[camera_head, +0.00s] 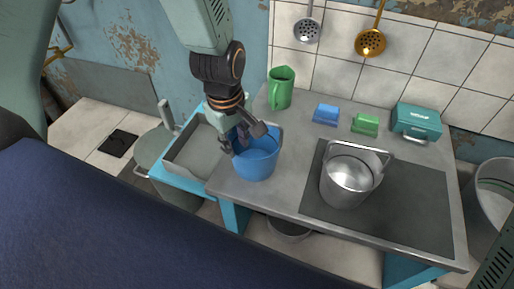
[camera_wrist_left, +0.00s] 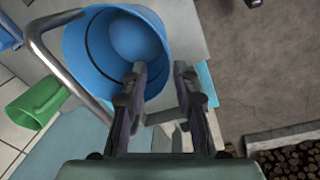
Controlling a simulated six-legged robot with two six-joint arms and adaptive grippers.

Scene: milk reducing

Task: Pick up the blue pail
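The blue pail (camera_head: 256,166) stands upright on the left part of the grey worktop, near its front edge. My left gripper (camera_head: 236,143) is at the left side of the pail's rim, pointing down. In the left wrist view, the pail (camera_wrist_left: 92,48) opens toward the camera, with its metal handle (camera_wrist_left: 62,66) swung to the left. There the left gripper's fingers (camera_wrist_left: 158,70) are apart, one over the pail's opening and the other outside its wall. The rim lies between them; contact cannot be made out. My right gripper is not in view.
A green jug (camera_head: 281,90) stands behind the pail. A metal pail (camera_head: 345,183) stands to the right on a dark plate (camera_head: 425,215). Blue (camera_head: 326,113) and green (camera_head: 365,124) blocks and a teal box (camera_head: 417,121) lie at the back. A sink (camera_head: 195,152) adjoins on the left.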

